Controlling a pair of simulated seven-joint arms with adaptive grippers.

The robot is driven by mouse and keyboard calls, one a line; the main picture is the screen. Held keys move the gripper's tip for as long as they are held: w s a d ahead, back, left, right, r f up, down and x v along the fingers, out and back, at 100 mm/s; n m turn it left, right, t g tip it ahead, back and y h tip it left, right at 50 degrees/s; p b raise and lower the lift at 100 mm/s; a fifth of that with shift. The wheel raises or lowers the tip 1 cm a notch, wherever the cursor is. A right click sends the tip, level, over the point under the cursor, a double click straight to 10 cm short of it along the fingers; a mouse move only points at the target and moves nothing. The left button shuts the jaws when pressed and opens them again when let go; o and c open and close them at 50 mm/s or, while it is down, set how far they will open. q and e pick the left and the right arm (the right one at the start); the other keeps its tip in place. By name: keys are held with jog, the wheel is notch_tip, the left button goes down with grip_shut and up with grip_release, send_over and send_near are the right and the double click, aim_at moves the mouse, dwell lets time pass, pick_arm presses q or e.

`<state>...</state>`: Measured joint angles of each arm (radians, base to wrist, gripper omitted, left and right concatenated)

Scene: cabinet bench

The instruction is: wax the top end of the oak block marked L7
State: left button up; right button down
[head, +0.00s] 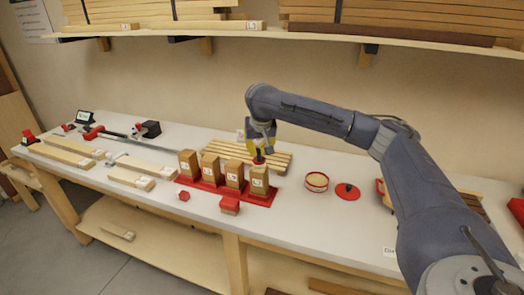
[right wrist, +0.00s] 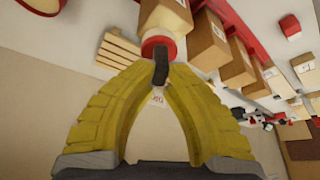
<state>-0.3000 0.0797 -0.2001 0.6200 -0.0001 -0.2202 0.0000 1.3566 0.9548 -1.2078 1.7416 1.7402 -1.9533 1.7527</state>
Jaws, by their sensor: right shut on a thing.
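Several upright oak blocks stand in a row on a red base (head: 262,200). The rightmost block (head: 259,187) has a white label that seems to read L7, though it is small. My right gripper (head: 259,156) is above this block, shut on a red applicator with a dark grip (right wrist: 160,68). In the right wrist view the applicator's red head is at the block's top end (right wrist: 166,16); I cannot tell whether they touch. An open round tin (head: 316,181) with pale contents stands to the right, its red lid (head: 347,191) beside it. My left gripper is out of view.
A slatted wooden rack (head: 284,161) lies behind the blocks. A red block (head: 230,205) and a small red piece (head: 184,196) lie in front. Pale boards (head: 62,154) and tools are at the left. A loaded shelf (head: 180,31) hangs above.

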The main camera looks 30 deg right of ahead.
jog(key=shift+s+a, duration=0.15)
jog(key=shift+s, duration=0.75)
jog(key=shift+s+a, duration=0.1)
jog(key=shift+s, duration=0.8)
jog(key=shift+w+a, duration=0.8)
jog(key=shift+w, duration=0.25)
jog(key=shift+s+d+f, duration=0.15)
jog(key=shift+d, duration=0.75)
jog(key=shift+s+d+f, duration=0.1)
jog(key=shift+s+d, duration=0.05)
jog(key=shift+d, duration=0.75)
jog(key=shift+w+a+r, duration=0.1)
jog(key=shift+a, duration=0.8)
notch_tip(320, 180, up, 6)
jog(key=shift+r, duration=0.15)
